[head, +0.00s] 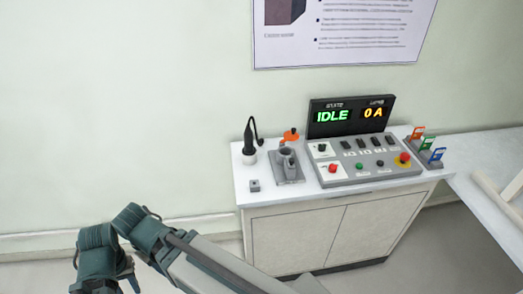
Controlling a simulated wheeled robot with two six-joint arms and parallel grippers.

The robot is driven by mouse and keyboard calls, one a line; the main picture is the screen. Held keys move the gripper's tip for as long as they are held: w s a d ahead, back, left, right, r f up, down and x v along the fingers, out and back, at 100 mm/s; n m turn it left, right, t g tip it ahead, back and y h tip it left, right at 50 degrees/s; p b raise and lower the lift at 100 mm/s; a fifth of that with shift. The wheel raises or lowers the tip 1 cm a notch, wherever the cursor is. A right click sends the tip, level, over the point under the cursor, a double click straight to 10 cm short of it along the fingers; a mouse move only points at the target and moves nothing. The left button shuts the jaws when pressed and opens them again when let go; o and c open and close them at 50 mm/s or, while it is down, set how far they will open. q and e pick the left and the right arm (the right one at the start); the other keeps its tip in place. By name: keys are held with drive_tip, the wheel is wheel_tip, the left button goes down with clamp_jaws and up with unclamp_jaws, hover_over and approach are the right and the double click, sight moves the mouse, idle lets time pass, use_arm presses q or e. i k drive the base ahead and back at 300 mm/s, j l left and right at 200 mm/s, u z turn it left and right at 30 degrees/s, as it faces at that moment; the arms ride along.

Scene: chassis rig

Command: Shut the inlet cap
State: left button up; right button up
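A grey inlet fitting (286,163) stands on a small plate on the white cabinet top, left of the control panel. An orange part (291,134) with a dark spot sits just behind and above it, apart from the round opening as far as I can see; it looks like the cap, tilted open. The joint between the two is too small to make out. My arm links show at the bottom left, well below and in front of the cabinet. Neither gripper's fingertips can be made out in the head view.
A black plug with a cable (249,138) stands left of the fitting, near a small grey block (254,186). The control panel (365,160) reads IDLE and 0 A. Coloured tags (427,145) stand at the right. The white cabinet (335,235) has a clear front edge.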

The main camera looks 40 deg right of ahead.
sight(292, 135)
drive_tip(key=z, duration=1.65)
